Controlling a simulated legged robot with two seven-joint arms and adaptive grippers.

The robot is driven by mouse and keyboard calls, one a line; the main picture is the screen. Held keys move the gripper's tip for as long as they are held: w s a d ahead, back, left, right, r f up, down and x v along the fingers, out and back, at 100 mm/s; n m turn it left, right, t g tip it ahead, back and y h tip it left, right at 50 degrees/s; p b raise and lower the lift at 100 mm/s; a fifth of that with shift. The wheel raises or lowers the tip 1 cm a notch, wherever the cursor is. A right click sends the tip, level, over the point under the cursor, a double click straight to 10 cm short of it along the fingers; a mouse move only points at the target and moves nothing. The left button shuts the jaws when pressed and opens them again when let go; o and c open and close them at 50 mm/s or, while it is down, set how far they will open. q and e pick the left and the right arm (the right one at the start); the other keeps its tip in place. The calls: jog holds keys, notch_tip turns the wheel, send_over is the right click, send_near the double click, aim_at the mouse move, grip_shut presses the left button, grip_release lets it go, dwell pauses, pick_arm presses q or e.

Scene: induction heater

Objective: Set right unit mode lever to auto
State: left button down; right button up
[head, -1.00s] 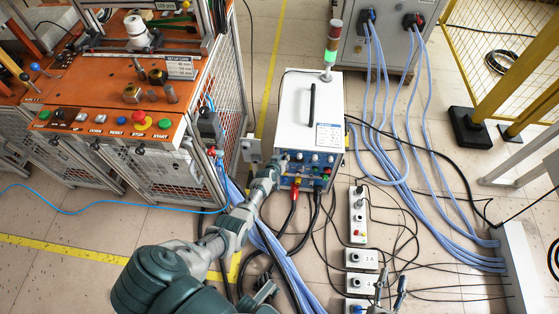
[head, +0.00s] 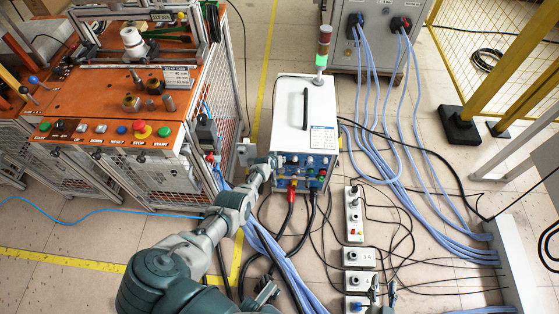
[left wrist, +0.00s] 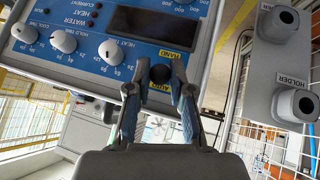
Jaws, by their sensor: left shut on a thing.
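The white heater unit (head: 290,108) stands on the floor in the middle of the head view. Its blue front panel (left wrist: 110,48) fills the upper part of the left wrist view, upside down. My left gripper (head: 275,160) is at the left part of that panel. In the left wrist view my left gripper (left wrist: 160,80) is shut on the black mode lever (left wrist: 160,74), beside the yellow AUTO label (left wrist: 160,87) and below the HAND label (left wrist: 181,46). The fingers partly hide the lever, so I cannot tell its exact setting. My right gripper (head: 383,291) is open and empty at the bottom of the head view.
An orange workbench (head: 95,105) stands at the left. A power strip (head: 354,215) and blue cables (head: 410,190) lie right of the unit. White knobs (left wrist: 64,41) sit beside the lever. A grey holder box (left wrist: 283,65) is at the right in the left wrist view.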

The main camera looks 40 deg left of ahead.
pick_arm(q)
jog(key=shift+f, duration=0.1)
jog(key=c, duration=1.1)
grip_release()
jog(key=shift+o, duration=0.4)
jog(key=shift+a, duration=0.1)
jog(key=shift+s+a+r, duration=0.1)
jog(key=shift+s+r, duration=0.05)
jog(key=shift+r, duration=0.1)
jog(key=v, duration=0.6)
jog(key=shift+s+d+r, duration=0.15)
jog(key=shift+s+d, duration=0.05)
jog(key=shift+s, duration=0.1)
